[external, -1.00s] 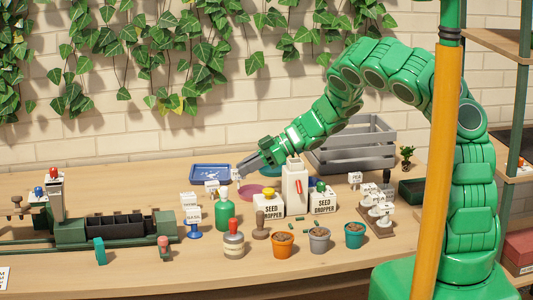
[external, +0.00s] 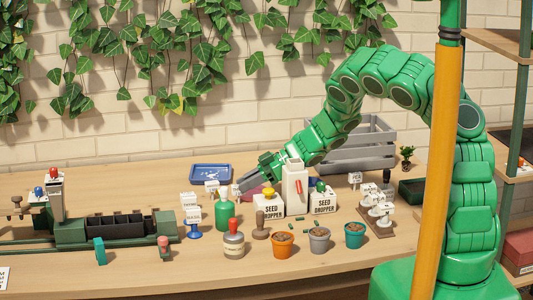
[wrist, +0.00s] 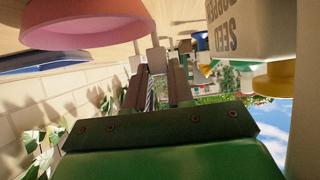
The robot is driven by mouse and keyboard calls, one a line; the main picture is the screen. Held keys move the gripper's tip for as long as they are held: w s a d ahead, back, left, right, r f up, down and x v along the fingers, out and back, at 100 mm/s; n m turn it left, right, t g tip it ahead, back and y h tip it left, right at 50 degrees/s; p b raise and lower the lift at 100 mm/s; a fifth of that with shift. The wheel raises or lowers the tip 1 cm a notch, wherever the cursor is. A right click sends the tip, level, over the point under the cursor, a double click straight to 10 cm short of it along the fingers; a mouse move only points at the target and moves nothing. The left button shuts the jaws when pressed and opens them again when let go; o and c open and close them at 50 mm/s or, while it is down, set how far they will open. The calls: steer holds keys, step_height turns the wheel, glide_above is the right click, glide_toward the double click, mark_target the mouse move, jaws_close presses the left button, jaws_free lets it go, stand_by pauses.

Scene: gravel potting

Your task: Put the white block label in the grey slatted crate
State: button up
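The grey slatted crate (external: 345,158) stands at the back right of the table, partly behind my arm. Several small white labels stand left of centre, one white block label (external: 225,191) close to my fingertips. My gripper (external: 240,187) is low over the table, left of the seed droppers, pointing down and left. In the wrist view my two fingers (wrist: 158,72) are apart, with a pale block (wrist: 157,59) at their tips; I cannot tell whether they touch it.
A pink saucer (wrist: 85,22) is close beside my fingers in the wrist view. A seed dropper (external: 269,205), a white box (external: 295,188) and a green bottle (external: 224,212) stand close to my gripper. A blue tray (external: 211,173) lies behind. Small pots (external: 282,246) stand in front.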

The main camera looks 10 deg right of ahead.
steer(key=o, duration=0.4)
steer(key=shift+c, duration=0.2)
steer(key=shift+r, duration=0.15)
steer(key=v, duration=1.1)
steer(key=shift+o, duration=0.6)
steer(key=shift+d+r, duration=0.25)
steer(key=shift+d, duration=0.2)
